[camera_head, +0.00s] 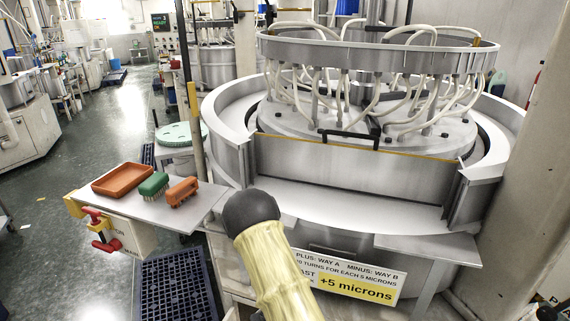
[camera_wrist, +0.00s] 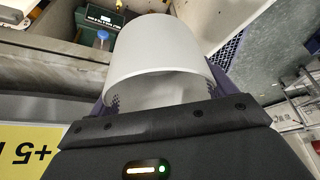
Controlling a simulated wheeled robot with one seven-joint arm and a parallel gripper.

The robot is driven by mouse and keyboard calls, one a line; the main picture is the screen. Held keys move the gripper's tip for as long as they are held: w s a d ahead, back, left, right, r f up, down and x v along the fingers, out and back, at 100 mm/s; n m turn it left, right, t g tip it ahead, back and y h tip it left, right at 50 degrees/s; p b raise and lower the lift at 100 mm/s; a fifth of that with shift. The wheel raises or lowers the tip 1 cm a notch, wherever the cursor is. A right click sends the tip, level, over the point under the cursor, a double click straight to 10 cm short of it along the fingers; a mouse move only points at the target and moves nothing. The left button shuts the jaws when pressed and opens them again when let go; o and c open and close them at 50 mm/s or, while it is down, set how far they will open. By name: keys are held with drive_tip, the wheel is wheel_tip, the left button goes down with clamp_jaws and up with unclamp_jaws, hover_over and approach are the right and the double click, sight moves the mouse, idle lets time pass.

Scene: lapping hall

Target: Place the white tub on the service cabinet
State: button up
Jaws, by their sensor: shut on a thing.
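The white tub (camera_wrist: 160,48) fills the upper middle of the wrist view. My gripper (camera_wrist: 165,92) is shut on it, with a dark finger on either side. The tub's lower part is partly hidden behind the gripper body. The head view shows neither tub nor gripper; only my arm rises at its bottom middle. A low cabinet with a grey top (camera_head: 190,212) stands left of the big round machine in the head view; I cannot tell for certain that it is the service cabinet.
The large round lapping machine (camera_head: 330,205) fills the middle and right. A red valve handle (camera_head: 97,222) sticks out at the cabinet's front. A dark blue grid pallet (camera_head: 175,290) lies on the floor below. The aisle floor at left is open.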

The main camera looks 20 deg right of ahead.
drive_tip(key=s+f, duration=0.3)
drive_tip(key=f, duration=1)
drive_tip(key=shift+s, duration=0.25)
drive_tip(key=shift+s+f, duration=0.1)
drive_tip(key=shift+f, duration=0.05)
